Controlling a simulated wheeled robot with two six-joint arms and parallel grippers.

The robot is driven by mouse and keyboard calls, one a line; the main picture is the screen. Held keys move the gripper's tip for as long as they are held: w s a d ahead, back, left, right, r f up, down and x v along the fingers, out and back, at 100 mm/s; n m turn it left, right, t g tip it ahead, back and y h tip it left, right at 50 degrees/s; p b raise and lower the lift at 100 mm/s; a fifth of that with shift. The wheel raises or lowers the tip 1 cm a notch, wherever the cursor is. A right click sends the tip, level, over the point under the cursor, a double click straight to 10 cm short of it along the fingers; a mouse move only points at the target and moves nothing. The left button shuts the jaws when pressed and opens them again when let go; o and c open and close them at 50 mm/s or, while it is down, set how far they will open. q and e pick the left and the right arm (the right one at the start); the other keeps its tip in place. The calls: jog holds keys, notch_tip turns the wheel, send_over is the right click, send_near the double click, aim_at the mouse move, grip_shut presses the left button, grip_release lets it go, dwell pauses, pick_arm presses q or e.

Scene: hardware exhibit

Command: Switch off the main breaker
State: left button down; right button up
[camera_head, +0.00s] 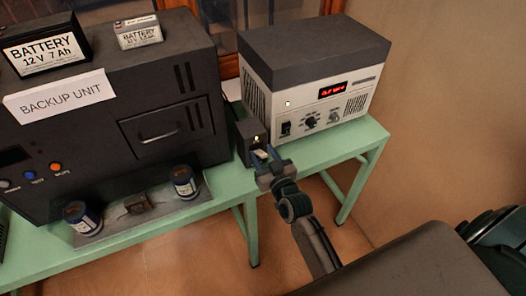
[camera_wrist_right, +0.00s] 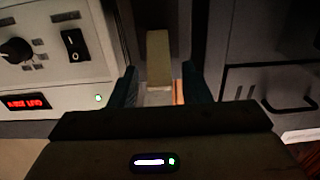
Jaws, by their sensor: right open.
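The breaker is a small dark box (camera_head: 249,142) on the green bench, between the backup unit and the white power supply. My right gripper (camera_head: 265,163) is open in front of the breaker. In the right wrist view its fingers (camera_wrist_right: 160,88) stand on either side of the lever's line, with gaps visible. Whether they touch it is unclear. My left gripper is not in view.
The black backup unit (camera_head: 50,135) stands close left of the breaker, with two batteries on top. The white power supply (camera_head: 320,112), with lit red display, stands close right.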

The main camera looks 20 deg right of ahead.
jog(key=shift+w, duration=0.25)
grip_shut()
jog(key=shift+f, duration=0.1)
